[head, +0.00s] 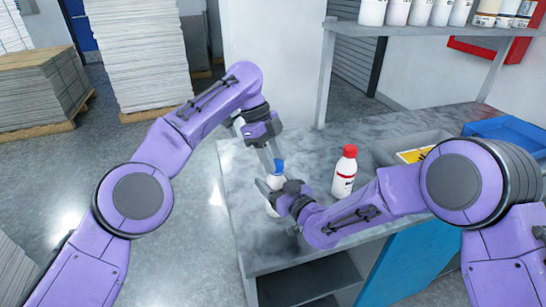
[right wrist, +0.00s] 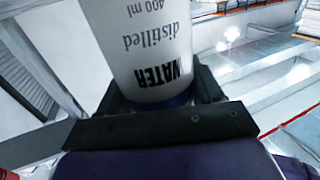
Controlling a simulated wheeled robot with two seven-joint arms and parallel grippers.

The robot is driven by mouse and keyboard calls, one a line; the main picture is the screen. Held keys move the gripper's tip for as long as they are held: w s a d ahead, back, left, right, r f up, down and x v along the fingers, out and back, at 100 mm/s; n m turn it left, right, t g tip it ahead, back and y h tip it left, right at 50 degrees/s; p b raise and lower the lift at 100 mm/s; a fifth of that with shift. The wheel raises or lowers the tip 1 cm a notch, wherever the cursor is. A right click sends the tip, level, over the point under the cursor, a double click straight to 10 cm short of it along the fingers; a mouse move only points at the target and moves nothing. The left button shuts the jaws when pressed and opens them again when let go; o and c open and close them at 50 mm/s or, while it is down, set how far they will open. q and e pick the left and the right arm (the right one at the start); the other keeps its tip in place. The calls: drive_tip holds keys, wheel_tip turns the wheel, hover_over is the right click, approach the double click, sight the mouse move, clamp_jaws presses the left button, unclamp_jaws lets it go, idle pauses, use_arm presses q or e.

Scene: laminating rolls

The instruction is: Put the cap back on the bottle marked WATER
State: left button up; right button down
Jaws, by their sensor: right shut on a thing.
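The white bottle marked WATER (right wrist: 150,50) fills the middle of the right wrist view, its print upside down. A strip of blue shows at its edge by my gripper. In the head view the bottle (head: 274,182) is at the left end of the grey counter, mostly hidden. My right gripper (head: 272,191) is shut on it; its jaws also show in the right wrist view (right wrist: 165,110). A blue cap (head: 279,165) shows directly above the bottle; I cannot tell whether they touch. My left gripper (head: 273,160) has its fingertips at the cap; its grip is unclear.
A white bottle with a red cap (head: 345,172) stands on the counter (head: 240,165) to the right. A grey tray (head: 385,151) and a blue tray (head: 505,130) lie farther right. A shelf (head: 430,31) with several bottles stands above the counter's back.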

use_arm(q)
drive_tip(key=o, duration=0.9)
